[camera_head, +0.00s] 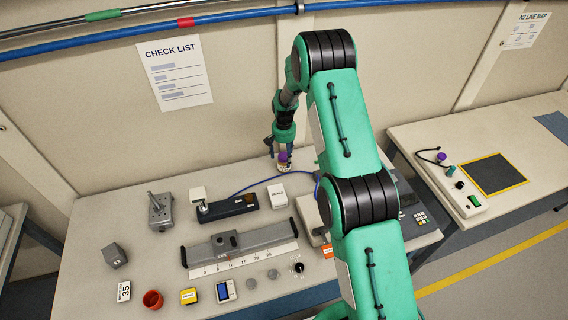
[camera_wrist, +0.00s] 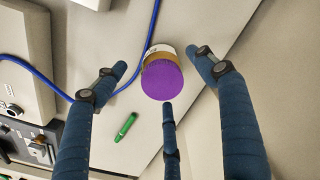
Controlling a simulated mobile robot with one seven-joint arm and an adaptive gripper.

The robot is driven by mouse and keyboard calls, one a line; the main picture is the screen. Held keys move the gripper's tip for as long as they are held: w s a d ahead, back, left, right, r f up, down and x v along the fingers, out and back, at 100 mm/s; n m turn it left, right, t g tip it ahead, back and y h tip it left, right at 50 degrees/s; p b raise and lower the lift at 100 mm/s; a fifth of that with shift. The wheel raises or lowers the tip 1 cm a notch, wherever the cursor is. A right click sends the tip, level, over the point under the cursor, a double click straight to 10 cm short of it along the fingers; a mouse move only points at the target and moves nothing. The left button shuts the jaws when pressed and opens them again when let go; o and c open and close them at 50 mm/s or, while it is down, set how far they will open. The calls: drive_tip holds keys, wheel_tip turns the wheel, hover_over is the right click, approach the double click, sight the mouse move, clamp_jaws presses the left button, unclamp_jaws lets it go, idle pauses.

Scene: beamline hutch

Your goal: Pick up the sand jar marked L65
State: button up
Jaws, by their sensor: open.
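A small jar with a purple lid (camera_wrist: 162,80) and a pale label stands on the table, between my fingers in the wrist view. Its marking is not legible, so I cannot tell whether it reads L65. In the head view the jar (camera_head: 285,166) is at the back edge of the middle table, just below my gripper (camera_head: 278,142). My gripper (camera_wrist: 160,76) is open, its three blue fingers spread around the jar with gaps visible. I cannot tell how far the fingertips are above the table.
A green marker (camera_wrist: 126,127) lies near the jar, and a blue cable (camera_wrist: 150,35) runs close by it. A white box (camera_head: 277,195), a black device (camera_head: 228,207) and a grey rail (camera_head: 240,243) stand nearby. A wall rises behind the table.

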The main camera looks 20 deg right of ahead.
drive_tip(key=shift+f, duration=0.2)
idle(0.3)
drive_tip(key=shift+w+f, duration=0.15)
drive_tip(key=shift+f, duration=2.3)
drive_tip(key=c, duration=1.5)
drive_tip(key=shift+r, duration=0.1)
drive_tip(key=shift+c, duration=0.2)
drive_tip(key=shift+r, duration=4.95)
